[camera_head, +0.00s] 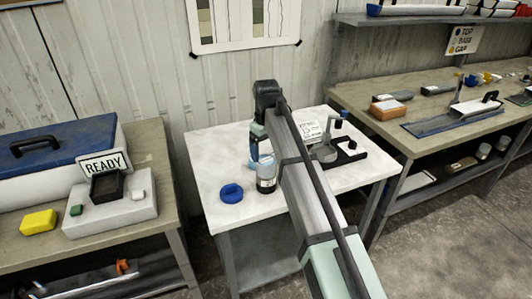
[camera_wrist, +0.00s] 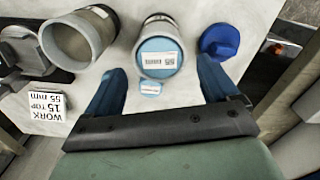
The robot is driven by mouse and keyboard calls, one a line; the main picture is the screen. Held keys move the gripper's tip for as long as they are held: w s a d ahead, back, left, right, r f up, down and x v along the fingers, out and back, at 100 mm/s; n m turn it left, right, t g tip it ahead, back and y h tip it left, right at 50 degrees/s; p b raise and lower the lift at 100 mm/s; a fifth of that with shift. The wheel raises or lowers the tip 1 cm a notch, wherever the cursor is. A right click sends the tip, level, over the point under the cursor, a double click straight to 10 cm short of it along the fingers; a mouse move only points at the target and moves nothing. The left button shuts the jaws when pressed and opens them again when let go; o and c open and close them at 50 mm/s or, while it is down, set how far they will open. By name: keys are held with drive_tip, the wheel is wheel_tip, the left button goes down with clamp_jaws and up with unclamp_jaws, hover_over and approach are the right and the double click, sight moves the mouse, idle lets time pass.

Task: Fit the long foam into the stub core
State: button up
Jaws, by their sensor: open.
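My gripper (camera_wrist: 160,92) is open, its two blue fingers apart and pointing down over the white table. In the wrist view a short grey cylinder (camera_wrist: 157,24) with a blue, white-labelled face (camera_wrist: 159,58) stands just beyond the gap between the fingers. A small blue labelled piece (camera_wrist: 151,88) shows close by it, between the fingers. I cannot tell for sure which piece is the long foam or the stub core.
A round blue cap (camera_head: 231,194) lies left of the cylinder; it also shows in the wrist view (camera_wrist: 220,41). A black stand (camera_head: 345,156) and a work card (camera_head: 309,130) are on the right. The table's front left is clear. Side benches (camera_head: 150,160) flank the table.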

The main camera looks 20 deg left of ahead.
sight(267, 160)
wheel_tip(267, 160, up, 11)
drive_tip(key=shift+r, duration=0.15)
drive_tip(key=shift+d, duration=0.1)
idle(0.6)
